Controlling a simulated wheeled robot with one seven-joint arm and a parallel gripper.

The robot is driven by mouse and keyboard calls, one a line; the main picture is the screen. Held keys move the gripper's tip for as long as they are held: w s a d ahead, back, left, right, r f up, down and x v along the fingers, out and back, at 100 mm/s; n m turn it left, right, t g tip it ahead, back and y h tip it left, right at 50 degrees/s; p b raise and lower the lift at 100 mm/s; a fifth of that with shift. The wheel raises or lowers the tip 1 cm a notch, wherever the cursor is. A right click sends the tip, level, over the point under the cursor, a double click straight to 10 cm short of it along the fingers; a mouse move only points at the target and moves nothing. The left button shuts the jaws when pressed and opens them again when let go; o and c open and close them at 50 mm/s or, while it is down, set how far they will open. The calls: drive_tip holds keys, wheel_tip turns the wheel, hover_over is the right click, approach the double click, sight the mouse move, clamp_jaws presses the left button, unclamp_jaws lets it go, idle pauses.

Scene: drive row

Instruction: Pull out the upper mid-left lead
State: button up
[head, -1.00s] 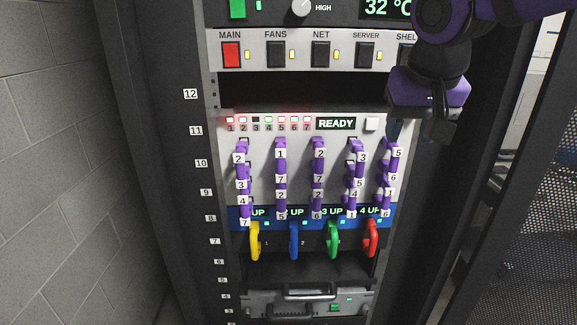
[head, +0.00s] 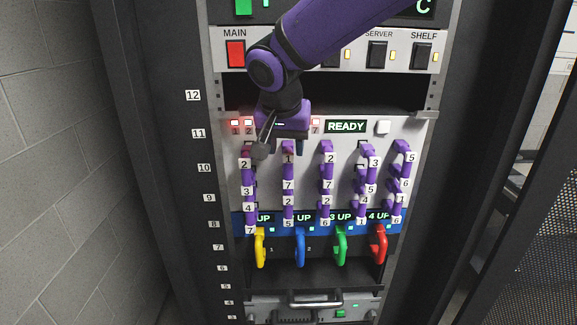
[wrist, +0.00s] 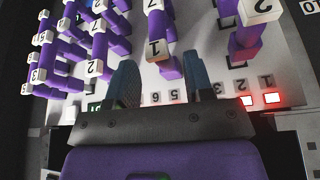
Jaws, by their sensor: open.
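The lead I take as the upper mid-left one is the purple lead second from left (head: 288,171), tagged 1 at its top, on the grey panel. In the wrist view its purple end (wrist: 168,69) and tag 1 show between the fingertips. My gripper (head: 281,143) is open at the top of this lead in the head view, partly covering the panel there. In the wrist view my gripper (wrist: 160,78) has one finger on each side of the lead's end, with nothing clamped. Contact cannot be told.
Neighbouring purple leads stand close by, left (head: 248,176) and right (head: 326,172). Coloured handles, yellow (head: 260,248), blue (head: 300,249), green (head: 340,249) and red (head: 380,247), hang below. A READY display (head: 346,126) and a white button (head: 384,127) are to the right.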

sight(288, 162)
drive_tip(key=x, duration=0.7)
drive_tip(key=shift+c, duration=0.2)
